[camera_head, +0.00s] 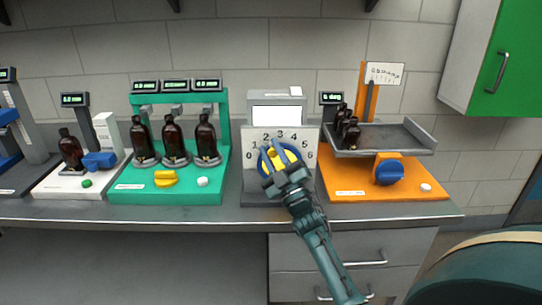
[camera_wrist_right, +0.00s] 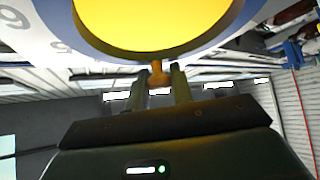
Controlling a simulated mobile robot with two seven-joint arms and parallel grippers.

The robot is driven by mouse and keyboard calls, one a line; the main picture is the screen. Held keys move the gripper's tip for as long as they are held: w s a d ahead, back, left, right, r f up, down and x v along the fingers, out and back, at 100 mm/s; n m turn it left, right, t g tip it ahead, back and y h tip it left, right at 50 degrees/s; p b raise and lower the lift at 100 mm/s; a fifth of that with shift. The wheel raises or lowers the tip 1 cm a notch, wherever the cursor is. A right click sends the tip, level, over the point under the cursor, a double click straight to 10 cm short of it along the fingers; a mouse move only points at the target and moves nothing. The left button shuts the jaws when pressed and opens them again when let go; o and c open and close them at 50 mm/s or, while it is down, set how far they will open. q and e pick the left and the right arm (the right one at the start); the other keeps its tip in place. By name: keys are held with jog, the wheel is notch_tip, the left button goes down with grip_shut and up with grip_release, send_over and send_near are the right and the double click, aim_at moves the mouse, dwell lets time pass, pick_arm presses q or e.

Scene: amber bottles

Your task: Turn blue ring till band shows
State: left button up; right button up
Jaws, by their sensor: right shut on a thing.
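The blue ring (camera_head: 263,163) surrounds a yellow disc (camera_head: 283,155) on the front of a grey station with a white numbered scale plate (camera_head: 250,148). In the right wrist view, the yellow disc (camera_wrist_right: 150,22) fills the top. A small orange-brown peg (camera_wrist_right: 157,73) below its rim sits between the fingers of my right gripper (camera_wrist_right: 159,85), which is shut on it. I cannot make out a band. My left gripper is not in view.
A teal station (camera_head: 125,192) with several amber bottles stands to the left. An orange station (camera_head: 345,187) with a grey tray (camera_head: 400,139) and a blue knob (camera_head: 389,172) stands close on the right. The bench front edge (camera_head: 150,218) is clear.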

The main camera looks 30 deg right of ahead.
jog(key=shift+s+d+f+m+t+h+b, duration=0.1)
jog(key=shift+d+f+m+t+h+b, duration=0.05)
jog(key=shift+m+h+b, duration=0.3)
jog(key=shift+s+d+f+m+t+h+b, duration=0.15)
jog(key=shift+m+h+b, duration=0.1)
jog(key=shift+m+h, duration=0.25)
jog(key=shift+d+r+m+h+b, duration=0.15)
jog(key=shift+m+h+b, duration=0.4)
jog(key=shift+m+h, duration=0.4)
jog(key=m+h, duration=0.1)
jog(key=m+h+b, duration=0.1)
jog(key=m+h, duration=0.1)
jog(key=shift+s+d+r+m, duration=0.2)
jog(key=shift+s+d+m, duration=0.05)
jog(key=shift+d+m, duration=0.15)
jog(key=shift+r+m+h, duration=0.15)
jog(key=shift+m+h, duration=0.15)
jog(key=shift+m, duration=0.1)
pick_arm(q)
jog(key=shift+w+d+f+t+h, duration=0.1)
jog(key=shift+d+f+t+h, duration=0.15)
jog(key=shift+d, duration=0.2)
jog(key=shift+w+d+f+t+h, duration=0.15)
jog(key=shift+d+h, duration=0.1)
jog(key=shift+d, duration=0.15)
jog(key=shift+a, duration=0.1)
pick_arm(e)
jog(key=o, duration=0.9)
